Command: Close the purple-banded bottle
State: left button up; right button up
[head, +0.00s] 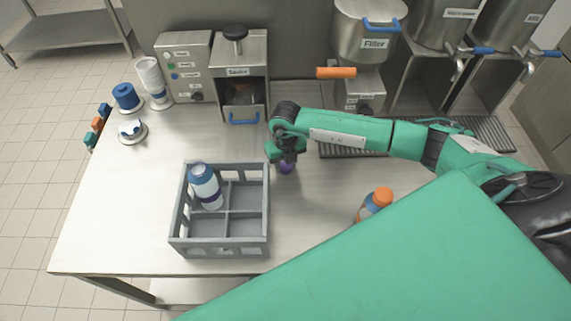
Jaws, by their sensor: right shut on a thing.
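My right gripper (285,156) hangs over the table, just right of the crate, with its arm coming in from the right. It is shut on a small round purple thing (286,168), which looks like a lid; the gripper hides part of it. My left gripper is not in view.
An orange-capped bottle (376,201) stands at the right, partly hidden by my green body. Stacked white cups or lids (151,77) and a blue stack (126,97) stand back left. A sealer machine (241,71) and filler (367,38) line the back. The front left table is clear.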

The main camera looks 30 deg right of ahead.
aim_at(285, 166)
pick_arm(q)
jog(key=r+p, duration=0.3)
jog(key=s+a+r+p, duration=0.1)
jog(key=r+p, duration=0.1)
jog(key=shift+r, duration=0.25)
pick_arm(e)
notch_tip(285, 166, up, 10)
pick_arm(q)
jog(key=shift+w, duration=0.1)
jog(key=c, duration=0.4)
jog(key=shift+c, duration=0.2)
